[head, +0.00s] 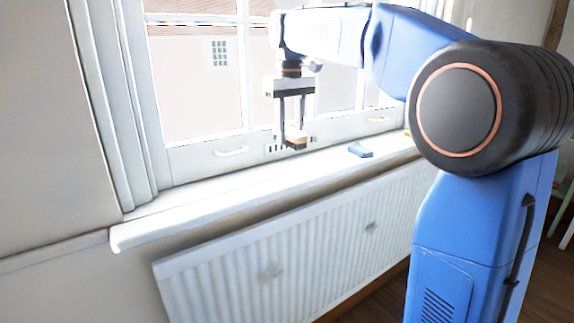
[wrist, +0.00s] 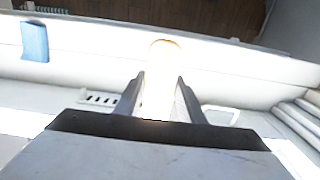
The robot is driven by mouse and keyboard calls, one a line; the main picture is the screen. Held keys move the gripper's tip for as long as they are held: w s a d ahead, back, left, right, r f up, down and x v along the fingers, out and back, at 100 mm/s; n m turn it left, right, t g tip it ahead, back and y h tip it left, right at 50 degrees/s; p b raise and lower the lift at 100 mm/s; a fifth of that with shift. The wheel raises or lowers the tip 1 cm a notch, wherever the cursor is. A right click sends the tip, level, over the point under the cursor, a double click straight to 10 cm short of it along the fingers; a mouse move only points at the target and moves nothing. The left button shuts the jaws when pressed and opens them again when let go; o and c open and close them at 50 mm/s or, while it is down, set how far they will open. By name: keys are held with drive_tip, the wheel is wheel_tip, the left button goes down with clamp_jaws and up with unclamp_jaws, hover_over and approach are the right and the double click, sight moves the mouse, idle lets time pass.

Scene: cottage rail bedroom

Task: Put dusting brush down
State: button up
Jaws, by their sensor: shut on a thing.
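My gripper (head: 293,128) points down at the window, over the windowsill (head: 190,212). It is shut on the dusting brush (head: 297,138), which shows as a small tan block with a dark underside between the fingertips. In the wrist view the brush (wrist: 161,75) is a pale, rounded handle between the two dark fingers (wrist: 158,97), pointing away from my wrist. The brush appears close above the sill; I cannot tell whether it touches it. Part of the brush is hidden by the fingers.
A blue object (head: 360,150) lies on the sill to the right of the brush; it is at upper left in the wrist view (wrist: 35,41). A small yellowish thing (head: 407,133) lies farther right. The sill's left part is clear. A white radiator (head: 285,265) stands below.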

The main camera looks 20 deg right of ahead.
sight(290, 130)
drive_tip(key=shift+f, duration=4.3)
drive_tip(key=shift+f, duration=0.1)
drive_tip(key=o, duration=1.2)
wheel_tip(290, 130, up, 12)
drive_tip(key=shift+r, duration=0.1)
drive_tip(key=shift+s, duration=0.1)
